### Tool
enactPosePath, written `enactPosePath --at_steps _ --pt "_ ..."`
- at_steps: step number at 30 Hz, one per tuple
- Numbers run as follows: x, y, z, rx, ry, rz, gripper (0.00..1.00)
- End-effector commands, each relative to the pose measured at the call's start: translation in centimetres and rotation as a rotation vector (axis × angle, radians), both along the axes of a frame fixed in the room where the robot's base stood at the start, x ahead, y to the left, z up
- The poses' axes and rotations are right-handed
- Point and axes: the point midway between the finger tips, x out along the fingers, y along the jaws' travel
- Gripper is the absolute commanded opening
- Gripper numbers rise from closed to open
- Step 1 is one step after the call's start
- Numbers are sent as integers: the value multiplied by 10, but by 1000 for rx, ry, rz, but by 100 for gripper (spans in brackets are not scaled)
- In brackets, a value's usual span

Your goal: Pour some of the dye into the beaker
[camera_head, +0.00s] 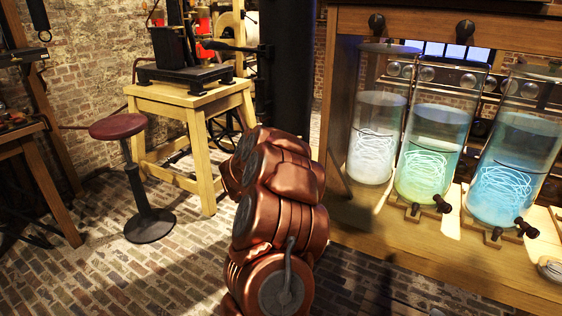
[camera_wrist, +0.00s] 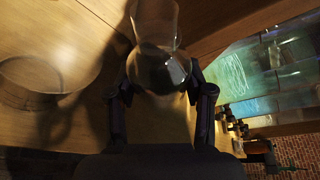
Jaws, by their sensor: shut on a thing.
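In the wrist view, the two dark fingers of my gripper (camera_wrist: 167,86) are closed around a small clear glass vessel (camera_wrist: 156,22). Its part between the fingers looks dark; I cannot tell whether that is dye. A wider round glass (camera_wrist: 48,76), which looks like the beaker, is at the left over the wooden surface, apart from my gripper. It is faint and I see no liquid in it. In the head view my copper arm fills the middle, and neither my gripper nor the held vessel shows.
Three tall glass jars with pale (camera_head: 377,135), green (camera_head: 432,150) and blue (camera_head: 514,165) glowing liquid stand on a wooden bench (camera_head: 450,252) at the right, with taps at the front of some. A stool (camera_head: 118,127) and wooden stand (camera_head: 190,95) are left. The brick floor between is open.

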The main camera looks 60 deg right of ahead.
Motion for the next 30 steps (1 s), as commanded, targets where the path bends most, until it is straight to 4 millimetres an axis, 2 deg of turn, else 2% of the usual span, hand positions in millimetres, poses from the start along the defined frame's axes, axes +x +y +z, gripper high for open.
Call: enactPosePath --at_steps 8,16,17,19,24,30 --pt "-5 -1 -1 -16 177 1 13" --pt "-8 -1 13 -32 343 0 13" --pt "-4 0 8 -36 368 2 13" --pt "2 2 13 -44 449 4 13" --pt "1 1 19 -54 551 0 13" --pt "1 0 21 -58 590 1 13"
